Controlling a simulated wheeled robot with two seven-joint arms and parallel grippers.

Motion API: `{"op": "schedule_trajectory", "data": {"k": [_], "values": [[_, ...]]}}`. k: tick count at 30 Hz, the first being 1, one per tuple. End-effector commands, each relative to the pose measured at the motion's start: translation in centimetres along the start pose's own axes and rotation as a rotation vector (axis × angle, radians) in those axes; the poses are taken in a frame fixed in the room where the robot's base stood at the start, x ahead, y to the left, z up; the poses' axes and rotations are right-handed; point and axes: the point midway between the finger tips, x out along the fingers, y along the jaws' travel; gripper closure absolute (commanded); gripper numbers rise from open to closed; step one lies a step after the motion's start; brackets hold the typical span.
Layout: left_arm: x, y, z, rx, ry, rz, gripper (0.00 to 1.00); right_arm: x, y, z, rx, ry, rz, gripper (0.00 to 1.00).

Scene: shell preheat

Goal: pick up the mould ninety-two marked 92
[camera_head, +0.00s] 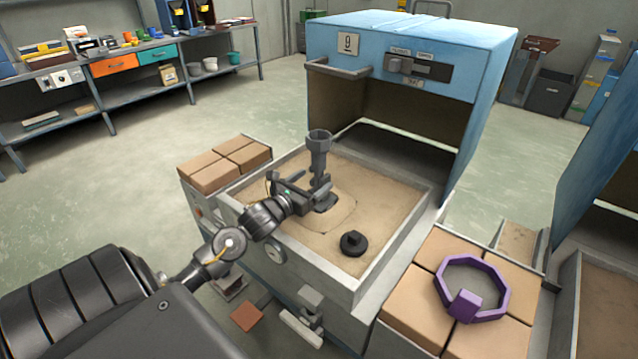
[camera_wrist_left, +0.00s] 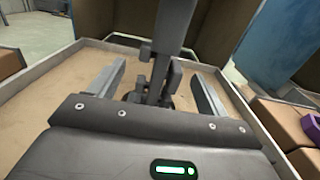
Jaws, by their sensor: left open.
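A grey upright piece (camera_head: 319,158) with a cup-shaped top and a stem stands in the sand-filled tray (camera_head: 392,250); I cannot read a 92 on it or anywhere else. My left gripper (camera_head: 312,188) is at its lower stem. In the left wrist view my left gripper (camera_wrist_left: 158,82) is open, its two fingers apart. The grey piece (camera_wrist_left: 172,30) rises between them, with gaps on both sides. Its lower part is partly hidden by the gripper. My right gripper is not in view.
A black knobbed disc (camera_head: 353,244) lies on the sand near the front. A purple ring (camera_head: 497,276) lies on tan blocks (camera_head: 411,306) at right. More tan blocks (camera_head: 212,175) are at left. A blue hood (camera_head: 440,40) marked 9 stands behind the tray.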

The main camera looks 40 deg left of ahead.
Motion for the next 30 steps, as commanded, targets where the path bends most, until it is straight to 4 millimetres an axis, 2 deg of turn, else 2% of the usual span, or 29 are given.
{"op": "schedule_trajectory", "data": {"k": [2,6,15,30], "values": [[1.4,0.2,0.3,-0.003,-0.002,0.001,0.23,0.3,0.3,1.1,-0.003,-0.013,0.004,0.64],[3.0,0.1,0.1,-0.001,-0.002,-0.001,0.23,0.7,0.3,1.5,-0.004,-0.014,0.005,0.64],[3.5,0.1,0.0,0.0,0.0,-0.002,0.23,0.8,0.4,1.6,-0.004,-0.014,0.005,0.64],[3.5,0.1,0.2,0.001,-0.003,-0.001,0.85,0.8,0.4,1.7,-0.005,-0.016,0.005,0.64]]}}
